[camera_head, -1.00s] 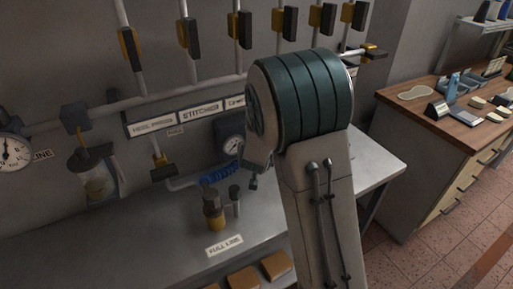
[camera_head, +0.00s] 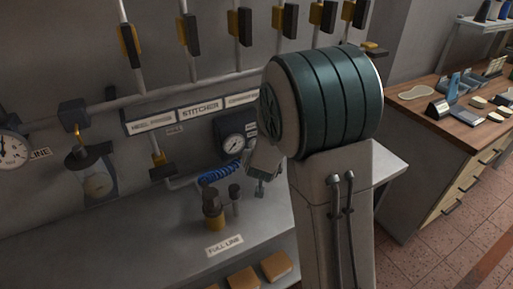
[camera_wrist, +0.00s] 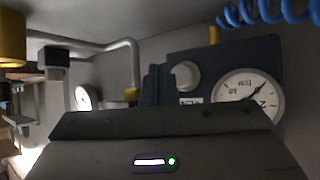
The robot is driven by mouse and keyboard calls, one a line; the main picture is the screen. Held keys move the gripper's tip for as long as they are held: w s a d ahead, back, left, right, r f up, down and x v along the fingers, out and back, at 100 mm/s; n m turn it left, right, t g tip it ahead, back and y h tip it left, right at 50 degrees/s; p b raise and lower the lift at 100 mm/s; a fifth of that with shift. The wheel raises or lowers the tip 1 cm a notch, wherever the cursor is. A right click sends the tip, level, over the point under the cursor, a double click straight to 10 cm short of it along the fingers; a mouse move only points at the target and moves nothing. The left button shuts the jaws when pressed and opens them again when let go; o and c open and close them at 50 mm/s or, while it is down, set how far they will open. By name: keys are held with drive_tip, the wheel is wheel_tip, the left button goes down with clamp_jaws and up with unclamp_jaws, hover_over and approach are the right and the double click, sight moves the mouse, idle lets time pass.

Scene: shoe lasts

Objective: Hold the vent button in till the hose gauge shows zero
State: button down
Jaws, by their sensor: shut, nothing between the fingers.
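The hose gauge (camera_head: 234,143) is a white round dial on a dark panel, also in the wrist view (camera_wrist: 250,92). Its needle stands off to one side; I cannot read the value surely. In the wrist view a round grey knob-like button (camera_wrist: 186,75), likely the vent button, sits on the panel left of the dial. My gripper (camera_head: 260,188) is shut and empty, just right of and below the gauge panel in the head view. In the wrist view its dark fingers (camera_wrist: 158,72) point up, left of the button; I cannot tell whether they touch it.
A coiled blue hose (camera_head: 220,172) hangs below the panel. A dark-and-yellow fitting (camera_head: 213,210) stands on the grey bench (camera_head: 165,250) behind a FULL LINE label (camera_head: 225,246). Pipes with yellow valves (camera_head: 189,32) run above. Another gauge (camera_head: 12,150) is at far left.

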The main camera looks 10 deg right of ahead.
drive_tip(key=s, duration=0.1)
drive_tip(key=s+d, duration=0.1)
drive_tip(key=s, duration=0.1)
drive_tip(key=shift+s+b, duration=0.2)
drive_tip(key=shift+b, duration=0.1)
drive_tip(key=s+r+n+g+y, duration=0.1)
drive_tip(key=s+r+g, duration=0.2)
drive_tip(key=s, duration=1)
drive_tip(key=s+r+n+g+y, duration=0.1)
drive_tip(key=s+r+g, duration=0.3)
drive_tip(key=s, duration=0.8)
drive_tip(key=shift+s+r+g, duration=0.3)
drive_tip(key=shift+s+r, duration=0.05)
drive_tip(key=shift+r, duration=0.5)
idle(0.6)
